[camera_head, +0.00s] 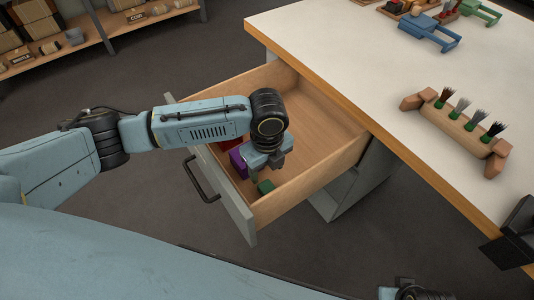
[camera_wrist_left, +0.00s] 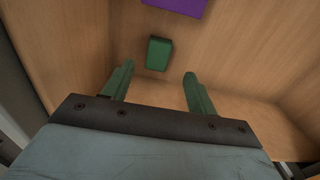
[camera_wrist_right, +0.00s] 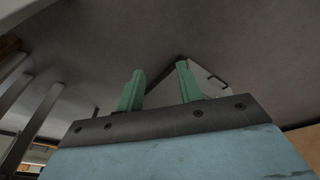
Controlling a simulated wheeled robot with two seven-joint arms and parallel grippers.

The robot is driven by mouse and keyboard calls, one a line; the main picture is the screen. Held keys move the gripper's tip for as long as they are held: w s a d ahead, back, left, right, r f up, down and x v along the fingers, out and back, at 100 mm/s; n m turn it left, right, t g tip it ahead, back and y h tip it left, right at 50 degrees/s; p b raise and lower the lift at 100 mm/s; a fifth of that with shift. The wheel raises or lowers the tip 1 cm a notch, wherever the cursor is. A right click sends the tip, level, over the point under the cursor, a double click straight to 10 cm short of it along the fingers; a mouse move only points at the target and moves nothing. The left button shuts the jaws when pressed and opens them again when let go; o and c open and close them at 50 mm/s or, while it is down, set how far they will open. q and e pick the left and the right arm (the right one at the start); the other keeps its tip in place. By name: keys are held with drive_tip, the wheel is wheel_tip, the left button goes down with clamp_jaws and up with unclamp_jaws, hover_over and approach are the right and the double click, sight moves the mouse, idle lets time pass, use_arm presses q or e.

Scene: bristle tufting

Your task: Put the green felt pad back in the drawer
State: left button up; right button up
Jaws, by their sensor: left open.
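The green felt pad (camera_head: 265,187) is a small dark green block inside the open drawer (camera_head: 325,110), near its front right corner. In the left wrist view the pad (camera_wrist_left: 159,54) appears to lie on the wooden drawer floor, just beyond my fingertips and between their lines. My left gripper (camera_head: 270,168) is open above the drawer, pointing down, with nothing between its fingers (camera_wrist_left: 159,74). My right gripper's fingers (camera_wrist_right: 160,78) are apart and empty over the grey floor, away from the drawer.
A purple block (camera_head: 238,160) and a red piece (camera_head: 224,143) lie in the drawer beside the pad. The white table (camera_head: 350,60) carries a wooden brush block with several tufts (camera_head: 465,128) and a blue tool (camera_head: 420,35). A shelf with boxes (camera_head: 90,45) stands at the back left.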

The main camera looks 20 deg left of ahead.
use_arm(q)
drive_tip(key=shift+r+p, duration=0.5)
drive_tip(key=shift+r, duration=1.3)
use_arm(e)
drive_tip(key=shift+s+d+f, duration=0.15)
drive_tip(key=shift+d+f, duration=0.1)
drive_tip(key=shift+f, duration=0.3)
drive_tip(key=shift+s+d+f, duration=0.1)
drive_tip(key=shift+d+f, duration=0.2)
drive_tip(key=shift+f, duration=0.25)
drive_tip(key=shift+s+d+f, duration=0.15)
drive_tip(key=shift+d+f, duration=0.1)
drive_tip(key=shift+f, duration=0.3)
drive_tip(key=shift+r, duration=0.1)
